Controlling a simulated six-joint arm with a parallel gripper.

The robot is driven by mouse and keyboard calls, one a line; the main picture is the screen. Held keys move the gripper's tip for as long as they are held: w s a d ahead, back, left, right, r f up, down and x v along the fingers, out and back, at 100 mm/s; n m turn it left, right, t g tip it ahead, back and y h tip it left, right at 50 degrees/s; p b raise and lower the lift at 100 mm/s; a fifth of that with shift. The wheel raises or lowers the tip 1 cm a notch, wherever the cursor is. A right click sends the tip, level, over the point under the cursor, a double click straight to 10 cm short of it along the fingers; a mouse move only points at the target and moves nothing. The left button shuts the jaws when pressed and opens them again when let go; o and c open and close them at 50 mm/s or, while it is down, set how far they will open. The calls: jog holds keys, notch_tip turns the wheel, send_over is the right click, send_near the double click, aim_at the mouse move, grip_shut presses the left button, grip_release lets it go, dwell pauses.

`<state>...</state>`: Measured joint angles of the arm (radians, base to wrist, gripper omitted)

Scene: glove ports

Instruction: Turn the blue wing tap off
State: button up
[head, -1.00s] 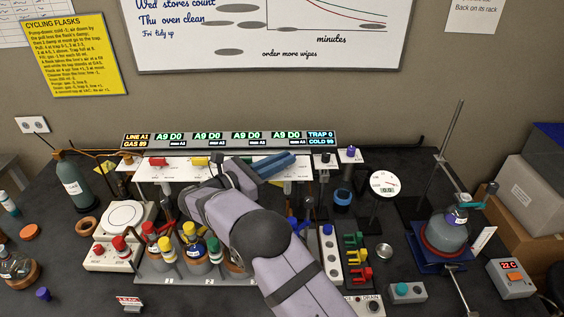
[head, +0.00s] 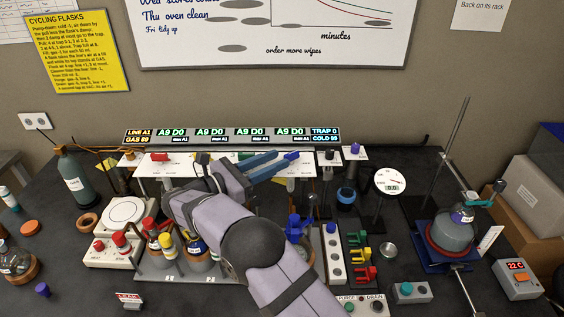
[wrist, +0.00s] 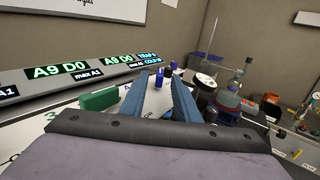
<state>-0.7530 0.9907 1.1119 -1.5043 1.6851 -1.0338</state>
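The blue wing tap (head: 292,156) is on the white panel, right of the green tap, partly hidden by my gripper's blue fingers. In the wrist view a small dark-blue piece, which looks like this tap (wrist: 158,84), shows beyond and between the fingertips. My gripper (head: 284,160) reaches over the panel from the front, fingers pointing right. In the wrist view my gripper (wrist: 161,79) is open, with a clear gap between its fingers and nothing held. I cannot tell which way the tap's wings are set, or whether a finger touches it.
A green tap (wrist: 98,100) stands close beside the left finger in the wrist view. A red tap (head: 158,157) is farther left. The display bar (head: 230,136) runs behind the panel. A purple-topped valve (head: 355,149) and a round gauge (head: 390,181) stand to the right.

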jog(key=shift+b+v, duration=0.45)
jog(key=shift+v, duration=1.15)
